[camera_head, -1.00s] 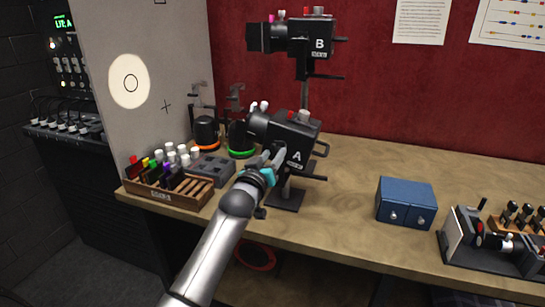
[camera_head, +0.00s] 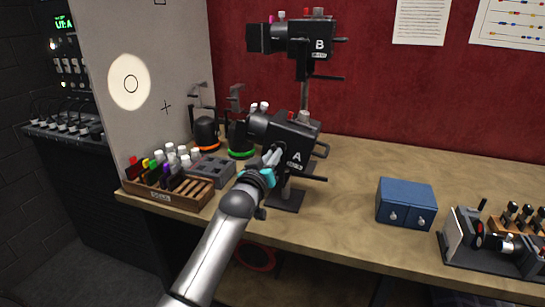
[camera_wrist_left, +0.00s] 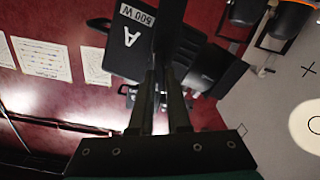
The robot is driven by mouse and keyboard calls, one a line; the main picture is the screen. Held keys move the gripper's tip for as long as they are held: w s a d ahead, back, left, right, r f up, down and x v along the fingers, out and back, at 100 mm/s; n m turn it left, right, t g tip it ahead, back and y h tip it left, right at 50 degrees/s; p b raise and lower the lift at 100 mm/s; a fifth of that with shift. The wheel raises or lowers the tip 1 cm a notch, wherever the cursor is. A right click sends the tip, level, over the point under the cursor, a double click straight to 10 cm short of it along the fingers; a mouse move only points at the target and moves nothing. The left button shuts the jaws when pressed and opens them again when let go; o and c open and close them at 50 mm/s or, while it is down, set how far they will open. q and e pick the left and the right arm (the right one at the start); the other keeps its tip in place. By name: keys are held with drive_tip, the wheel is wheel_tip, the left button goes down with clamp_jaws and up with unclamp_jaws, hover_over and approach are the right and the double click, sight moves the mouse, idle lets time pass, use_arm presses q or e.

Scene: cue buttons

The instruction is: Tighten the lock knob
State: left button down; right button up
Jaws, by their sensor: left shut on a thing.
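Lamp A (camera_head: 297,135), a black box-shaped spotlight with a white letter, hangs low on a stand over the bench. It also fills the upper middle of the left wrist view (camera_wrist_left: 125,45), upside down. My left gripper (camera_head: 274,156) is at the near side of lamp A, below its barrel. In the left wrist view its two dark fingers (camera_wrist_left: 162,80) stand close together against a dark upright bar beside the lamp body. They are shut on a small part there, which I take to be the lock knob; the fingers hide it. My right gripper is out of view.
Lamp B (camera_head: 310,38) sits higher on the same pole. A wooden rack (camera_head: 165,197) of coloured pieces and a grey block (camera_head: 212,170) stand left of the gripper. A blue drawer box (camera_head: 406,202) is to the right. The bench between is clear.

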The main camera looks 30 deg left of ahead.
use_arm(q)
drive_tip(key=shift+m, duration=0.3)
drive_tip(key=m+p, duration=0.2)
drive_tip(key=m, duration=0.5)
drive_tip(key=m+p, duration=0.1)
drive_tip(key=m, duration=0.6)
drive_tip(key=m+p, duration=0.2)
drive_tip(key=m, duration=0.4)
drive_tip(key=shift+w+d+f+m+p, duration=0.1)
drive_tip(key=shift+d+f+m+p, duration=0.2)
drive_tip(key=shift+d+m, duration=0.1)
idle(0.5)
drive_tip(key=c, duration=0.9)
unclamp_jaws()
